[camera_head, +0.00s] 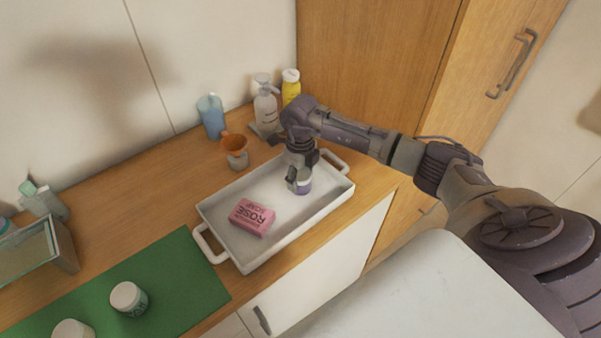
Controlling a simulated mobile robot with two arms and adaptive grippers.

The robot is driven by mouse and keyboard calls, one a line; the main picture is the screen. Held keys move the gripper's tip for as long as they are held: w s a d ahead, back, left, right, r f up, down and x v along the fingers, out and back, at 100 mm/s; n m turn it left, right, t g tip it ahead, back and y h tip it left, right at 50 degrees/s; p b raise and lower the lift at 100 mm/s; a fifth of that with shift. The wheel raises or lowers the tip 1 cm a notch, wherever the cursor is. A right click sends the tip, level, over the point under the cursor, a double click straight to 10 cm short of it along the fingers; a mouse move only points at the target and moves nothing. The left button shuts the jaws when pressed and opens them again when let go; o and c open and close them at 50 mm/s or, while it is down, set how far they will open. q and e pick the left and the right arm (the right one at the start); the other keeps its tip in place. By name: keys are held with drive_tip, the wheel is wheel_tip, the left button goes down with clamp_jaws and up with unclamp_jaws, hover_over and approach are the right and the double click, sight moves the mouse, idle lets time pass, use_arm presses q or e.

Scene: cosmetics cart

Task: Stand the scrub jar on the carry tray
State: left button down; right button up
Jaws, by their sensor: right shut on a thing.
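The carry tray (219,229) is white with a handle at each end and stands on the wooden counter. My right gripper (298,179) is over the right part of the tray, shut on a small grey-purple jar (304,186), which I take to be the scrub jar. The jar looks roughly upright and low over the tray floor; I cannot tell whether it touches it. The gripper and wrist hide its upper part. My left gripper is not in view.
A pink rose soap (252,217) lies in the tray, left of the jar. Behind the tray stand an orange-topped cup (236,152), a blue bottle (212,117), a pump bottle (265,104) and a yellow bottle (291,84). White jars (128,298) stand on a green mat (165,265).

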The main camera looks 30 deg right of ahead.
drive_tip(key=shift+f, duration=0.15)
drive_tip(key=shift+f, duration=0.1)
drive_tip(key=o, duration=1.2)
drive_tip(key=shift+o, duration=0.2)
